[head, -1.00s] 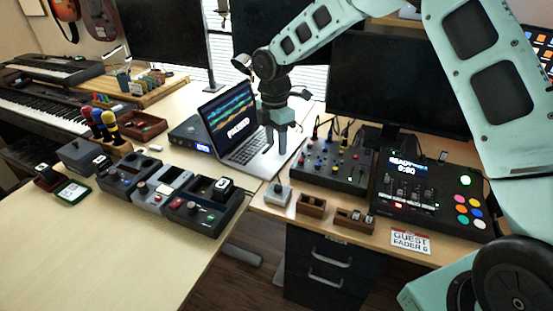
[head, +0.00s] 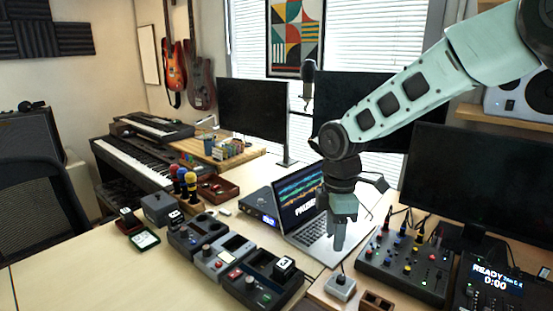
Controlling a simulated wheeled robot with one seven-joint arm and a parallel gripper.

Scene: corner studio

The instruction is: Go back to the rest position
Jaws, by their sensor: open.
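My gripper (head: 340,240) hangs at the end of my teal arm in the head view. It points down, in front of the right part of the open laptop (head: 322,232), and hides part of its keyboard and screen edge. I see nothing held between its fingers. The fingers overlap in this view, so the gap between them barely shows.
A mixer (head: 408,262) with coloured knobs and a small grey switch box (head: 340,287) are close to the gripper. Several pedals, including a black one (head: 262,282), line the left desk. Monitors (head: 253,108) stand behind. The left desk front (head: 90,270) is bare.

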